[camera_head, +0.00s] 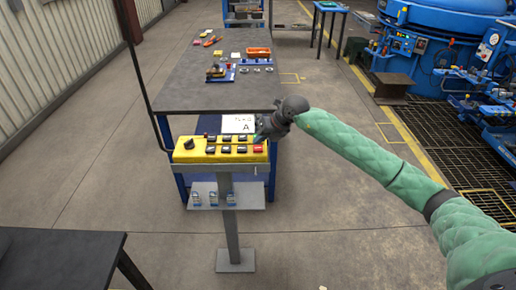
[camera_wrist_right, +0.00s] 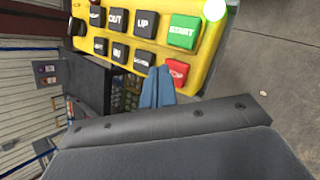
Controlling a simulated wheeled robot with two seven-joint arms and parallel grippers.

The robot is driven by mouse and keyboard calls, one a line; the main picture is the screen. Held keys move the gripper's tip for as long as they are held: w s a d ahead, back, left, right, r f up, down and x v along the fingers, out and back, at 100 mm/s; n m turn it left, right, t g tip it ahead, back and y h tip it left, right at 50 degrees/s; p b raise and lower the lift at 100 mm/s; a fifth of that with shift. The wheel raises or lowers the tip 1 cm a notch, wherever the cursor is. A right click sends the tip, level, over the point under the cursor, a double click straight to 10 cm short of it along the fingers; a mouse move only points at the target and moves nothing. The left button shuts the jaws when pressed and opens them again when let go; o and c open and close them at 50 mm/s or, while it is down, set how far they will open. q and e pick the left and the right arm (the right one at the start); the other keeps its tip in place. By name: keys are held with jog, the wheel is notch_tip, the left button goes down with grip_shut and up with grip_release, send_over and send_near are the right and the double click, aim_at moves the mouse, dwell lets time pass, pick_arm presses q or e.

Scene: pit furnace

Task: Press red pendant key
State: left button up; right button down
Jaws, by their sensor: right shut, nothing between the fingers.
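The yellow pendant (camera_head: 215,155) stands on a grey post and carries rows of black keys and a black knob. Its red key (camera_head: 258,148) is at the right end of the lower row; in the wrist view it shows as a red key (camera_wrist_right: 177,71) beside the green START key (camera_wrist_right: 183,32). My right gripper (camera_head: 259,138) is at the pendant's right end, close to the red key. In the wrist view its blue fingers (camera_wrist_right: 159,73) are together and empty, with the tips overlapping the red key's left edge. Whether they touch it I cannot tell. My left gripper is out of view.
A grey shelf (camera_head: 250,195) with several small items is on the post below the pendant. Behind is a dark worktable (camera_head: 200,95) with parts and trays. A dark table (camera_head: 60,260) stands at the lower left. Blue furnace equipment (camera_head: 440,60) is at the right.

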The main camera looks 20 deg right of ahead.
aim_at(260, 148)
jog(key=shift+f, duration=0.1)
jog(key=shift+f+b, duration=0.3)
jog(key=shift+b, duration=0.2)
jog(key=shift+f+b, duration=0.4)
jog(key=shift+f, duration=0.1)
dwell(0.8)
jog(key=shift+r, duration=0.9)
jog(key=shift+r, duration=0.15)
jog(key=shift+r+p, duration=0.85)
jog(key=shift+r, duration=1.5)
